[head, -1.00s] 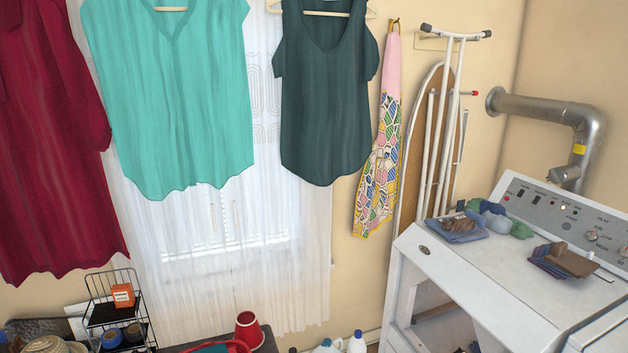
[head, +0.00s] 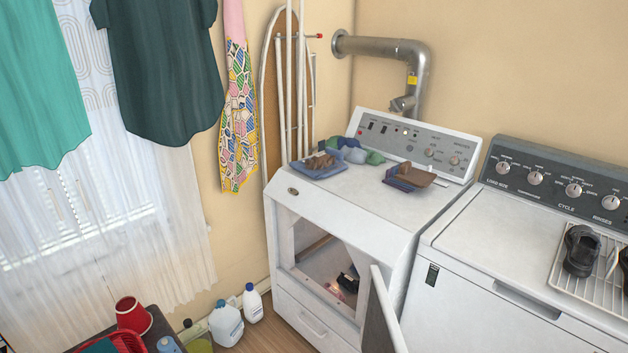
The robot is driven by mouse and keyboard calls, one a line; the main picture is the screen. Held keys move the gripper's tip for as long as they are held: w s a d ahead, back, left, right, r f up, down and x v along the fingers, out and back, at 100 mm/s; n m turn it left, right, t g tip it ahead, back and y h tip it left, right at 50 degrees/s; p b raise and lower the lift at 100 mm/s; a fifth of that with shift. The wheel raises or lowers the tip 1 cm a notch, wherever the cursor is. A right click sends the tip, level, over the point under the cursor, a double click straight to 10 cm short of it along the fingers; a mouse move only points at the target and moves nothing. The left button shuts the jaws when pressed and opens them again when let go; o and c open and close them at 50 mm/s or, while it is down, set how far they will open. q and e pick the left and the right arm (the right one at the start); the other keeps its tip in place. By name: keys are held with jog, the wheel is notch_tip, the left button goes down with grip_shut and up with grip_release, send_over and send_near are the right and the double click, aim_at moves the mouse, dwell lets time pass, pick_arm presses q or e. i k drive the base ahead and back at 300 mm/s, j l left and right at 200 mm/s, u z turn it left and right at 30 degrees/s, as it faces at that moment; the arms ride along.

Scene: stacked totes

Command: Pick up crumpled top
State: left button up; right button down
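Several cloth items lie on top of the white dryer (head: 345,196). At its left front is a blue folded cloth (head: 304,171) with a brown crumpled piece (head: 320,160) on it. Behind are crumpled blue and green cloths (head: 374,158). To the right is a navy and brown cloth pile (head: 410,177). I cannot tell which of these is the crumpled top. A dark item (head: 348,281) lies inside the open dryer; its kind is unclear. Neither of my grippers is in view.
The dryer door (head: 383,318) hangs open at the front. A washer (head: 510,290) stands to the right, with shoes (head: 580,250) on a rack. Tops (head: 160,70) hang by the window.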

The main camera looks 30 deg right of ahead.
aim_at(328, 287)
jog(key=l, duration=1.25)
jog(key=k+l+u, duration=0.15)
jog(key=l, duration=1.1)
jog(key=j+z, duration=0.2)
jog(key=j, duration=0.2)
jog(key=k+j+z, duration=0.2)
jog(key=j, duration=0.15)
jog(key=j+z, duration=0.2)
jog(key=j, duration=0.2)
jog(key=k+j+z, duration=0.4)
jog(key=j, duration=0.25)
jog(key=i, duration=0.1)
